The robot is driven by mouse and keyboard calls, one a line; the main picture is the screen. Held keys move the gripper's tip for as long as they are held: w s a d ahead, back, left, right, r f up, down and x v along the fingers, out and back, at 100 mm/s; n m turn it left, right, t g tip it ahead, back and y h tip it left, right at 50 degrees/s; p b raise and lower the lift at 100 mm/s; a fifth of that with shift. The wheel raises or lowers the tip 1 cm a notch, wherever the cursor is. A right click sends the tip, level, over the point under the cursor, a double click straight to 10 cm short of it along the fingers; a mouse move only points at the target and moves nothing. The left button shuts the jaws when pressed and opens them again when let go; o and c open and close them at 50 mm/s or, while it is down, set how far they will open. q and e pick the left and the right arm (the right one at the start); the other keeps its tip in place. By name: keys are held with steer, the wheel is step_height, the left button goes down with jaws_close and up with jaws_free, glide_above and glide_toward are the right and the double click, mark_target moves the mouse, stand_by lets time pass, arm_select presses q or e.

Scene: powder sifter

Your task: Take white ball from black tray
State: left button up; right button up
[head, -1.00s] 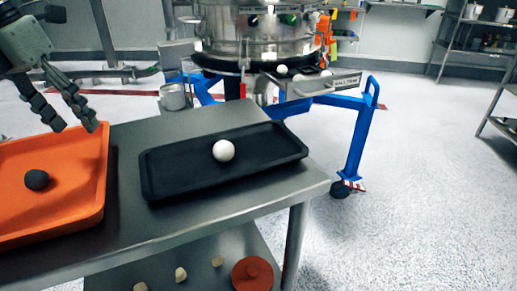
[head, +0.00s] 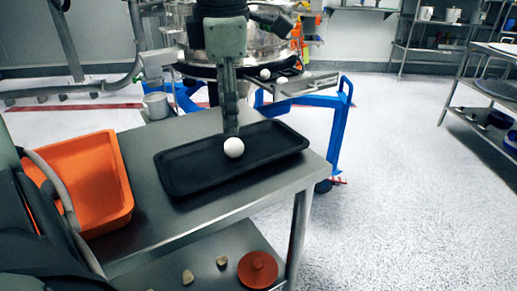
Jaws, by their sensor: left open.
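The white ball (head: 234,148) rests in the black tray (head: 185,180) on the metal table, near the tray's middle. My left gripper (head: 231,130) points down over the tray, its fingertips right at the upper edge of the ball in the head view. I see the fingers nearly edge-on, one in front of the other. It is open, and the ball still sits on the tray floor. I cannot tell whether the fingers touch the ball. My right gripper is not in view.
An orange tray (head: 110,205) stands left of the black tray, partly covered by my arm. A metal cup (head: 157,106) stands behind the table. The sifter's blue frame (head: 337,125) is behind to the right. A lower shelf holds a round orange-brown piece (head: 257,269).

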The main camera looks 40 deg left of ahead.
mark_target(232, 140)
arm_select(q)
steer(key=shift+w+d+f, duration=0.2)
steer(key=shift+d+f, duration=0.15)
steer(key=shift+f, duration=0.25)
steer(key=f, duration=0.4)
steer(key=shift+w+a+f, duration=0.15)
steer(key=shift+a, duration=0.25)
steer(key=shift+w+a+f+p, duration=0.1)
steer(key=shift+f+p, duration=0.05)
steer(key=shift+f, duration=0.45)
steer(key=shift+w+a+f+p, duration=0.1)
steer(key=shift+f+p, duration=0.05)
steer(key=shift+f, duration=0.4)
steer(key=c, duration=1)
steer(key=shift+c, duration=0.4)
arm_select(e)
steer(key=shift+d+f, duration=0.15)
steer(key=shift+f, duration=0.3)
